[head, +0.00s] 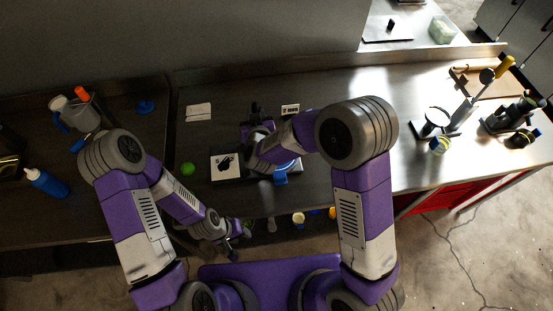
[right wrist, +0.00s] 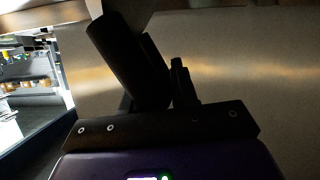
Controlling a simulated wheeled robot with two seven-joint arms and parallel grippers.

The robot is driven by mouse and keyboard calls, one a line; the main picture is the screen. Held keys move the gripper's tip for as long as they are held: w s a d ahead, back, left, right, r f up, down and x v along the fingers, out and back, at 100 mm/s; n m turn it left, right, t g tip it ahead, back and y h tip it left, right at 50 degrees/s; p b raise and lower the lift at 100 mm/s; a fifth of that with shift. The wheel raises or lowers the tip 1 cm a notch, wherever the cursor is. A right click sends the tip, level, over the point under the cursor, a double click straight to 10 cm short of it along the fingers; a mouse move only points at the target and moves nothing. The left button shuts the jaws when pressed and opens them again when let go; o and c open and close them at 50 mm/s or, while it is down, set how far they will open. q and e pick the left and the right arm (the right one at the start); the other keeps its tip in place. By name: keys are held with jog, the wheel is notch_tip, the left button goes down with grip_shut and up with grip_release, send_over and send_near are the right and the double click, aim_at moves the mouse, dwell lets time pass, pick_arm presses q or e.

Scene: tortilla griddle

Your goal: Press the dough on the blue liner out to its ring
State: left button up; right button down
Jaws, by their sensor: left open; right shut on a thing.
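My right gripper (head: 256,112) is at the back of the dark counter, beyond a low device with a blue part (head: 281,178) that my right arm mostly covers. In the right wrist view, the right gripper is shut on a dark cylindrical bar (right wrist: 128,60), which stands tilted. My left gripper (head: 236,246) is open and empty, low in front of the counter's front edge. I cannot make out the dough, the ring or the liner as a whole; the arm hides that area.
A white square with a black mark (head: 218,174) lies left of the device, with a green ball (head: 187,169) beside it. A blue bottle (head: 46,183) and a pitcher (head: 80,115) stand at left. A white card (head: 198,112) lies behind.

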jog(key=c, duration=1)
grip_release()
jog(key=shift+f, duration=0.1)
jog(key=shift+o, duration=0.2)
jog(key=shift+p+v, duration=0.55)
jog(key=shift+v, duration=2.15)
jog(key=shift+s+d, duration=0.1)
jog(key=shift+s, duration=0.2)
